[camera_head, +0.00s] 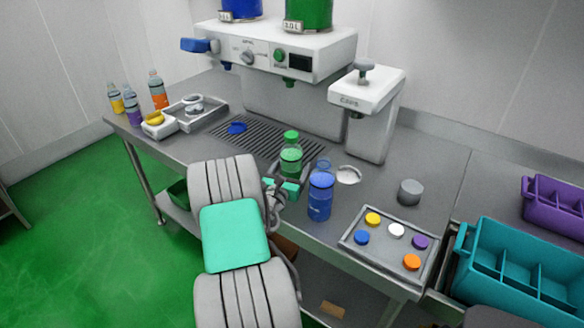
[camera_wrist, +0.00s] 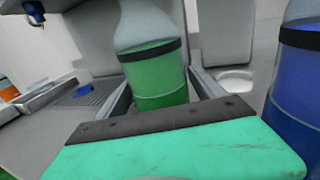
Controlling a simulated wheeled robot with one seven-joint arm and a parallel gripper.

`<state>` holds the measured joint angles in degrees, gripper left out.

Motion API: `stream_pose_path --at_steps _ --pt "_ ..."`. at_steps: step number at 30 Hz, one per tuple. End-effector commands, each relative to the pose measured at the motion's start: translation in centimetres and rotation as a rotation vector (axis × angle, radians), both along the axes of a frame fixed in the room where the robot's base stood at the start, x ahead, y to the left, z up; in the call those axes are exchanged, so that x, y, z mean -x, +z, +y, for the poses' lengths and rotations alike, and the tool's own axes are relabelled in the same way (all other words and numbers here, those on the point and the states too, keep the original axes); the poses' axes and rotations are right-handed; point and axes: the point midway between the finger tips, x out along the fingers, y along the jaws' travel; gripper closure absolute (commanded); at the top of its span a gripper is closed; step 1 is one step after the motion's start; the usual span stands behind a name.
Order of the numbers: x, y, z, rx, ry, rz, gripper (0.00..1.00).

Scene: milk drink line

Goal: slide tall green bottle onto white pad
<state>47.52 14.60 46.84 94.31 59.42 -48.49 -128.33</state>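The tall green bottle (camera_head: 290,158), clear with green liquid, a dark band and a green cap, stands upright at the drip grille's right end. In the wrist view the bottle (camera_wrist: 158,70) is between my fingers, its top out of frame. My gripper (camera_head: 296,178) reaches it from the front, low on its body. The fingers lie along both sides with no clear gap, so it looks shut on the bottle. The white pad (camera_head: 348,175) is a round disc on the counter, right of the bottle and behind the blue bottle; the wrist view also shows it (camera_wrist: 236,80).
A blue bottle (camera_head: 320,196) stands close on the right, also in the wrist view (camera_wrist: 298,85). The dispenser machine (camera_head: 290,50) and its caps unit (camera_head: 368,105) rise behind.

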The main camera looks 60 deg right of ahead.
Motion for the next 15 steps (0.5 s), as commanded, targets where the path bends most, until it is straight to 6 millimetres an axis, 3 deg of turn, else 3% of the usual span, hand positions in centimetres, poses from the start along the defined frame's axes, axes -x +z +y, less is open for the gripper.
stream_pose_path --at_steps 15 --pt "0.00 0.01 0.03 0.000 0.000 -0.001 0.65"
